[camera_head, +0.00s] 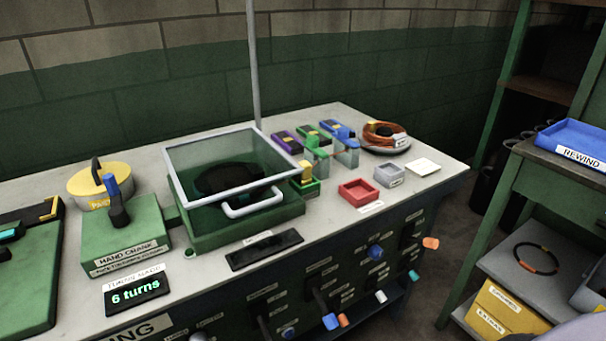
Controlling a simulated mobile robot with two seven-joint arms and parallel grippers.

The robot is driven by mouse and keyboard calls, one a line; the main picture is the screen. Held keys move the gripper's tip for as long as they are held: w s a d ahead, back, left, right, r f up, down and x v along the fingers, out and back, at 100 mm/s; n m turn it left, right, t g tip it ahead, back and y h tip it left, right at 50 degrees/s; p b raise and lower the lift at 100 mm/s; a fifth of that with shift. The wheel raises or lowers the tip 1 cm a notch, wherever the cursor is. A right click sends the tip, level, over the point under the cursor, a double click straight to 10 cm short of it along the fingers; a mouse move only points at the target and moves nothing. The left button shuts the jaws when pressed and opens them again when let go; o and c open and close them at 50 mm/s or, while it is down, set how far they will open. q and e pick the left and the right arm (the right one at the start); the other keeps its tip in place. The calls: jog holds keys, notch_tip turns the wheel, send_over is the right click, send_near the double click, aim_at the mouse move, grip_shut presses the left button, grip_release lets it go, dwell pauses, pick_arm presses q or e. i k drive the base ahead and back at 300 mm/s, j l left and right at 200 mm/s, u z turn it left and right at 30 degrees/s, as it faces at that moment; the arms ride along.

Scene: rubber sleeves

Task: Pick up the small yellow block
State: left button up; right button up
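A small yellow block (307,172) stands upright in a small green holder (306,187) on the workbench, just right of the glass-lidded green box (235,187). Its lower part is hidden by the holder. Neither of my grippers is in view, and nothing is touching the block.
A green bracket (317,152) and a grey-blue one (346,152) stand close behind the block. A red tray (360,191) and a grey tray (389,175) lie to its right. A vertical pole (254,70) rises behind the box. The hand crank (122,232) stands left.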

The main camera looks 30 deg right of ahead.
aim_at(305, 179)
jog(key=l+u, duration=0.2)
jog(key=l, duration=1.9)
jog(key=k, duration=0.1)
